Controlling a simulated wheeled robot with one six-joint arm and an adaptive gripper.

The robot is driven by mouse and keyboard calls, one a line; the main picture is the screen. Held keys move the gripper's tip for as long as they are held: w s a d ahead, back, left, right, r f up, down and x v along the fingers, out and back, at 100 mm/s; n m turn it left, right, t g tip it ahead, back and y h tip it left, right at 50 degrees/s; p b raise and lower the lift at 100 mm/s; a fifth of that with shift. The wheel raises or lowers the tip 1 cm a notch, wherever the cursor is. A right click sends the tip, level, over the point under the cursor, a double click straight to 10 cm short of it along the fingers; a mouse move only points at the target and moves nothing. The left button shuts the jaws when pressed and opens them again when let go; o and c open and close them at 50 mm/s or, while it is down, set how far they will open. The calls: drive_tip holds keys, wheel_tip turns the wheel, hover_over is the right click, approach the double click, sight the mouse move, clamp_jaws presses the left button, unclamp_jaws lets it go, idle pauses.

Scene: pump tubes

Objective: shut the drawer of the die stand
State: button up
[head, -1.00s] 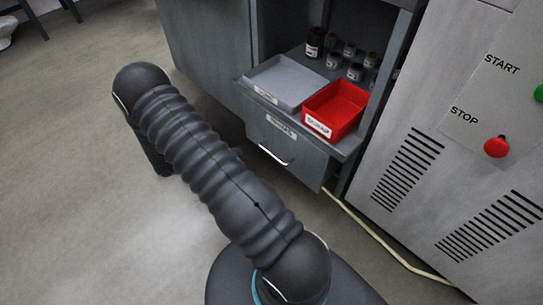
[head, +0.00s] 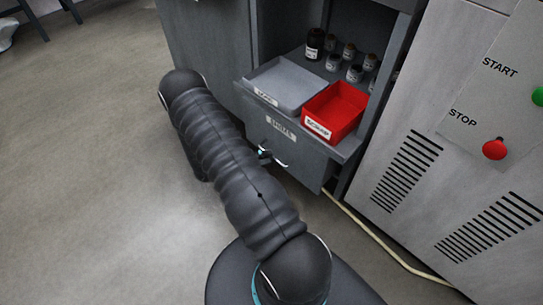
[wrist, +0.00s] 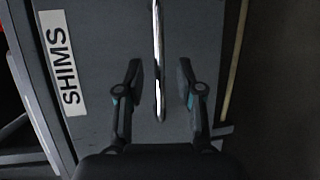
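The die stand (head: 260,40) is a grey cabinet with a drawer (head: 300,160) low in its front, labelled SHIMS. The drawer front (wrist: 100,30) fills much of the wrist view, with the label at left. Its bright bar handle (wrist: 157,50) runs up the middle of that view and shows in the head view (head: 280,162). My gripper (wrist: 160,75) is open, with one finger on each side of the handle's lower end and a gap to both. In the head view my arm hides part of the surroundings. How far the drawer stands out is hard to tell.
Above the drawer sit a grey tray (head: 285,87) and a red SCRAP bin (head: 338,108). Several small jars (head: 348,52) stand behind them. A machine panel (head: 440,150) with START and STOP buttons is at right. A pale cable (head: 372,232) lies on the floor.

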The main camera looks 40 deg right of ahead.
drive_tip(key=shift+x, duration=1.35)
clamp_jaws()
